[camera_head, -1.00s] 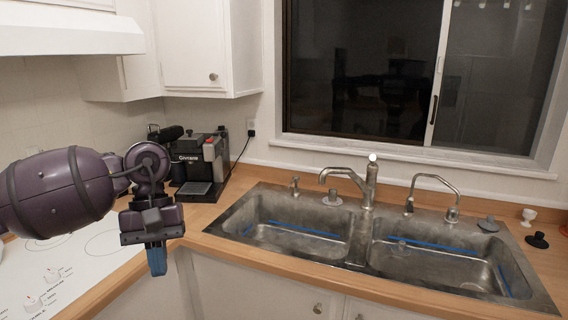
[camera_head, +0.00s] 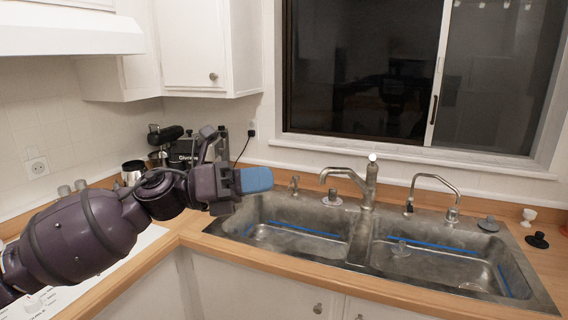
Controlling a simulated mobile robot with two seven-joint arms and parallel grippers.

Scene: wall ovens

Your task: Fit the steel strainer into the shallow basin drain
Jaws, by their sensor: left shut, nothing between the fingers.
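A double steel sink has a left basin (camera_head: 290,228) and a right basin (camera_head: 440,262), each with a blue line inside; I cannot tell which is shallower. A grey disc with a knob (camera_head: 332,199) sits on the back ledge left of the main faucet, and another (camera_head: 488,224) sits at the right of the ledge. Either may be the strainer. My left gripper (camera_head: 258,180) is shut and empty, above the sink's left back corner. My right gripper is not in view.
The main faucet (camera_head: 368,185) and a thin curved tap (camera_head: 440,190) rise behind the basins. A black stopper (camera_head: 537,240) and a white cup (camera_head: 528,216) stand on the right counter. A coffee machine (camera_head: 184,150) is behind my left arm.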

